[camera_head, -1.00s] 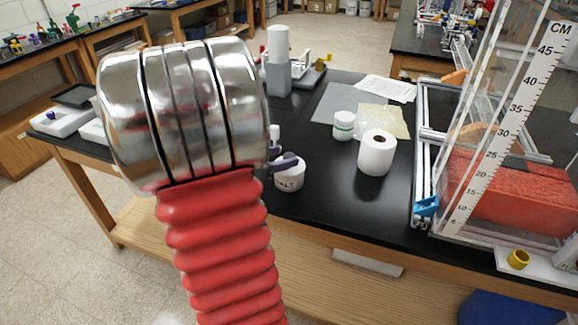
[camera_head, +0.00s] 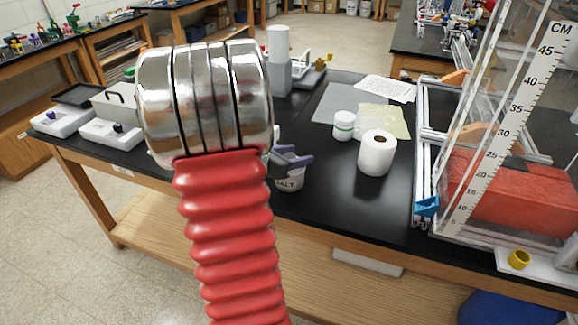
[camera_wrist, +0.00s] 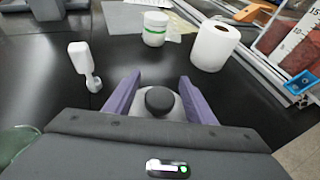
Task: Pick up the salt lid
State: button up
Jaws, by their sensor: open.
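The salt container (camera_head: 290,182) is a white tub with dark lettering on the black table. In the head view its top is partly covered by my gripper (camera_head: 293,160). In the wrist view the salt lid (camera_wrist: 160,101) shows as a round black knob on a pale top between the two purple fingers. My gripper (camera_wrist: 160,90) is open, with one finger on each side of the knob and a gap visible around it. The lower part of the tub is hidden in the wrist view. I cannot tell whether the fingers touch the pale top.
A white paper roll (camera_head: 377,153) and a white jar with a green band (camera_head: 343,126) stand behind and to the right. The clear tank with a scale (camera_head: 510,150) is at the right.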

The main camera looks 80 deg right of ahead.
jog(key=shift+s+d+f, duration=0.15)
jog(key=shift+s+d, duration=0.05)
jog(key=shift+d, duration=0.15)
jog(key=shift+c, duration=0.3)
jog(key=c, duration=1)
